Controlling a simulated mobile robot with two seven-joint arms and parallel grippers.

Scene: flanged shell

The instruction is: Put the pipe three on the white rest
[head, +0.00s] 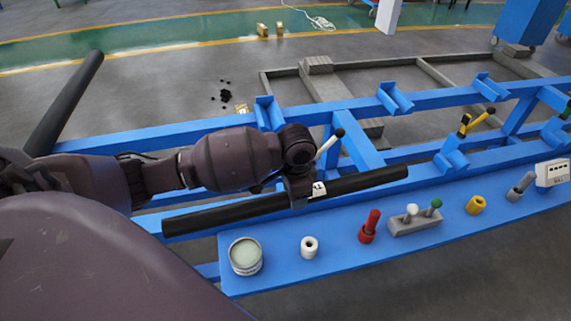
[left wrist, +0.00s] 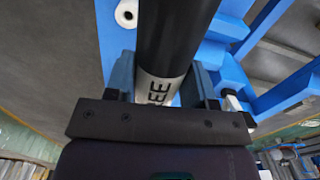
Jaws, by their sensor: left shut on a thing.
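The pipe with a white label (head: 232,213) is long and black and lies across the view in front of my left arm. In the left wrist view the pipe (left wrist: 176,35) runs away between the fingers, and its label ends in "EE"; the rest of the word is hidden. My left gripper (head: 301,190) is shut around the pipe near its middle, at the label. In the left wrist view the blue fingers of my left gripper (left wrist: 160,84) press on both sides of it. I cannot make out a white rest. My right gripper is not in view.
A blue frame (head: 185,137) carries V-shaped holders (head: 394,98). On its front shelf (head: 285,277) stand a can (head: 246,256), a white ring (head: 309,246), a red-handled item (head: 370,226) and a yellow ring (head: 476,205). Another dark cylinder (head: 65,105) slants at upper left.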

